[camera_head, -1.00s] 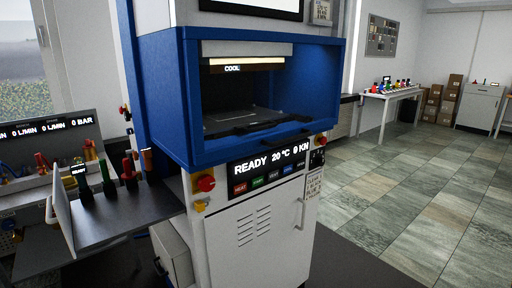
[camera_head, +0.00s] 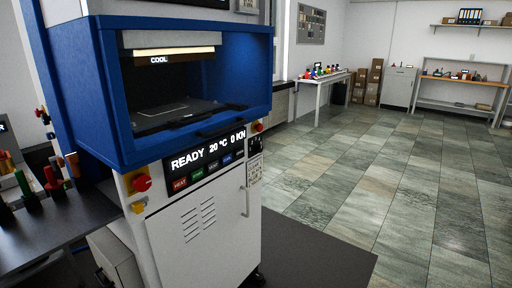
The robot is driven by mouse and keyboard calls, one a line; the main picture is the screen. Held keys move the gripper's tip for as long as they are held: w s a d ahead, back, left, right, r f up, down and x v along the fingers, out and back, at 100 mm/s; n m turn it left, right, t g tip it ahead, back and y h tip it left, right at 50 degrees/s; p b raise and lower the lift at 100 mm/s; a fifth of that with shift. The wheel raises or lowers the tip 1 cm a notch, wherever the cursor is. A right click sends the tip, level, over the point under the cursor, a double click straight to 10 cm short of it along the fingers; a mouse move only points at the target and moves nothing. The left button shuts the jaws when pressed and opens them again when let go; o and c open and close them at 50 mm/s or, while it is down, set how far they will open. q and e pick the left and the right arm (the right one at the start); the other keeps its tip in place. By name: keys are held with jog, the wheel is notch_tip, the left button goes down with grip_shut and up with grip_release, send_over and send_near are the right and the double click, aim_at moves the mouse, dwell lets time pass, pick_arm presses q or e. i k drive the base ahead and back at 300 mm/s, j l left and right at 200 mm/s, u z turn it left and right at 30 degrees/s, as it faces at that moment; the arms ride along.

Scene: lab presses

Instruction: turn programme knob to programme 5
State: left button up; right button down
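The blue and white press (camera_head: 200,215) stands left of centre in the head view. Its display (camera_head: 208,152) reads READY, 20 °C, 0 KN, with a row of coloured buttons beneath. A small black control panel (camera_head: 254,146) sits at the front's right edge; it may carry the programme knob, but knob and setting are too small to make out. A printed label plate (camera_head: 254,170) is below it, too small to read. Neither of my grippers is in view.
A dark side table (camera_head: 60,220) holds coloured-handled items at far left. Tiled floor (camera_head: 370,180) right of the press is clear; a white table (camera_head: 318,84) stands farther back.

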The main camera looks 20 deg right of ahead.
aim_at(259, 148)
jog(key=i+l, duration=0.15)
jog(key=l, duration=0.25)
jog(key=i+l, duration=0.15)
jog(key=l, duration=0.25)
jog(key=i+l, duration=0.15)
jog(key=l, duration=0.25)
jog(key=i+l, duration=0.15)
jog(key=l, duration=0.25)
jog(key=i+l+u, duration=0.1)
jog(key=l, duration=0.3)
jog(key=i+l, duration=0.2)
jog(key=l, duration=0.2)
jog(key=i+l, duration=0.1)
jog(key=l, duration=0.3)
